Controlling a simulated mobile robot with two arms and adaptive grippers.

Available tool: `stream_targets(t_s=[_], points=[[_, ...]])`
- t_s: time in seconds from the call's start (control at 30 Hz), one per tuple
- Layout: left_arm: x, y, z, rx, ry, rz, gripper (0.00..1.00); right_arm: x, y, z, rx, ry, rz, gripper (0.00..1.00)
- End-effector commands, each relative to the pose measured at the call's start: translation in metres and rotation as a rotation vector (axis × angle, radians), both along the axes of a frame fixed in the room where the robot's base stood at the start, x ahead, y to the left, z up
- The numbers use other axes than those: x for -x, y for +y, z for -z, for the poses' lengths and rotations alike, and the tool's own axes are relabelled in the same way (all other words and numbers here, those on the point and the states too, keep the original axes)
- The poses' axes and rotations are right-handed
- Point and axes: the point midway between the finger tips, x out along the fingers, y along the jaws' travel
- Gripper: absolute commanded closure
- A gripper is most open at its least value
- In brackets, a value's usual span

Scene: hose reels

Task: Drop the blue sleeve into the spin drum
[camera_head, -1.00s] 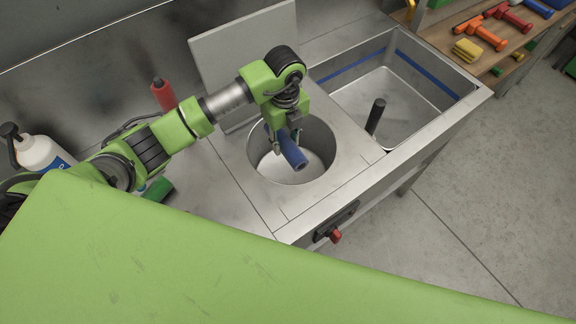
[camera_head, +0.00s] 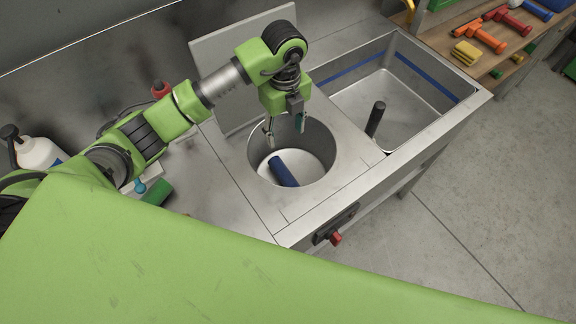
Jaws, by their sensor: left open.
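The blue sleeve (camera_head: 283,171) lies on its side at the bottom of the spin drum (camera_head: 322,168), a round metal well in the counter. My left gripper (camera_head: 285,138) is above the drum's mouth, toward its far side. Its fingers point down, spread apart and empty, clear of the sleeve. My right gripper is not in view.
A raised grey lid (camera_head: 222,47) stands behind the drum. A sink (camera_head: 405,95) with an upright dark post (camera_head: 376,117) is to the right. A red-handled switch (camera_head: 335,238) is on the front panel. A white bottle (camera_head: 38,152) and a green block (camera_head: 157,191) are at left.

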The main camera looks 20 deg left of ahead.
Motion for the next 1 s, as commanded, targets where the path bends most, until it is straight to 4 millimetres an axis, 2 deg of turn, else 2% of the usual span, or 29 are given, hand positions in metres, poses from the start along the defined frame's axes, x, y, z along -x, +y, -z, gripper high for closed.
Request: stream_targets(t_s=[0.03, 0.1, 0.33, 0.5, 1.0], points=[[-0.001, 0.0, -0.013, 0.001, -0.006, 0.001, 0.5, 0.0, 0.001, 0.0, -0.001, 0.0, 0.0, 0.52], [-0.001, 0.0, -0.026, 0.001, -0.004, 0.0, 0.5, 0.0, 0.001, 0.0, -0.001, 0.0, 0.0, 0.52], [0.0, 0.0, -0.056, 0.001, -0.001, -0.001, 0.5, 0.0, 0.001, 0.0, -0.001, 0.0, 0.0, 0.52], [0.0, 0.0, -0.061, -0.001, 0.001, -0.001, 0.5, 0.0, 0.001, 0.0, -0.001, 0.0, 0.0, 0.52], [0.0, 0.0, -0.061, 0.0, 0.001, 0.0, 0.5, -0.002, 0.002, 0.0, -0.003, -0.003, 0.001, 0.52]])
